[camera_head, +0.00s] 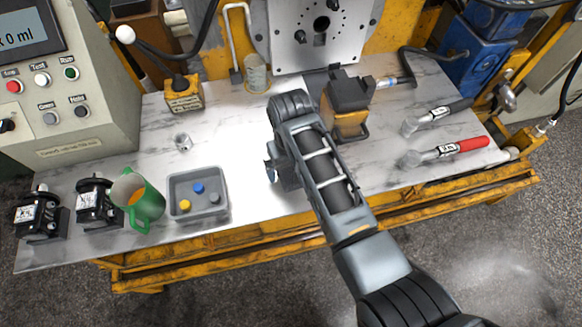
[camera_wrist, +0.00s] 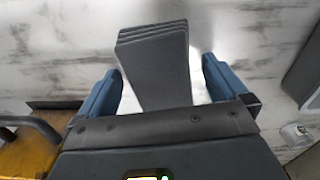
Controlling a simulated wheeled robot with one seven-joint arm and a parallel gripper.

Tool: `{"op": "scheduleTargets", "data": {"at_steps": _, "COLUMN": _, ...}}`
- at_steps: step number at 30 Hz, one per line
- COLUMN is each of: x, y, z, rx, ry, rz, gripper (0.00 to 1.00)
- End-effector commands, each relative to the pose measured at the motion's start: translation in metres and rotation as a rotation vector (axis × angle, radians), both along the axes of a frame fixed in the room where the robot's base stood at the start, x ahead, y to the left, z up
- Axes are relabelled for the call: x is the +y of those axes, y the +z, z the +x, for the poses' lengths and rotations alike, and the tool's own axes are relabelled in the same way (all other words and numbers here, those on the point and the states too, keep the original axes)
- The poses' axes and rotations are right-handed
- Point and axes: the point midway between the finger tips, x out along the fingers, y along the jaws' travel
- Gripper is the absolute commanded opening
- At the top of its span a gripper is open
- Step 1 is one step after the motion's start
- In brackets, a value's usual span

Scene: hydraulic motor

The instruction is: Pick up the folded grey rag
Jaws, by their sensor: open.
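The folded grey rag (camera_wrist: 158,65) shows in the wrist view as a dark grey stack with several layered edges at its far end. It lies between the two blue fingers of my gripper (camera_wrist: 162,68), with a gap on each side. The fingers are open and hold nothing. The near end of the rag is hidden behind the gripper body. In the head view my gripper (camera_head: 271,172) points down over the middle of the marble-look table, mostly hidden by my arm. I cannot make out the rag there.
A grey tray (camera_head: 173,207) with small caps, a green mug (camera_head: 146,204) and a metal nut (camera_head: 183,141) are to the left. A yellow-and-black block (camera_head: 346,122) stands right behind my arm. Two torque wrenches (camera_head: 462,146) lie at right.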

Motion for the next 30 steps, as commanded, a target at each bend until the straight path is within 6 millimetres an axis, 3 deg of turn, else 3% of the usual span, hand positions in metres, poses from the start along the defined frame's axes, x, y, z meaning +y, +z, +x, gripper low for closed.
{"op": "scheduleTargets", "data": {"at_steps": 2, "x": 0.0, "y": 0.0002, "z": 0.0001, "rx": 0.0, "ry": 0.0, "rz": 0.0, "gripper": 1.0}}
{"op": "scheduleTargets", "data": {"at_steps": 20, "x": 0.0, "y": 0.0006, "z": 0.0001, "rx": 0.0, "ry": 0.0, "rz": 0.0, "gripper": 0.45}}
{"op": "scheduleTargets", "data": {"at_steps": 30, "x": 0.0001, "y": 0.0051, "z": 0.0005, "rx": -0.001, "ry": 0.0, "rz": 0.0, "gripper": 0.44}}
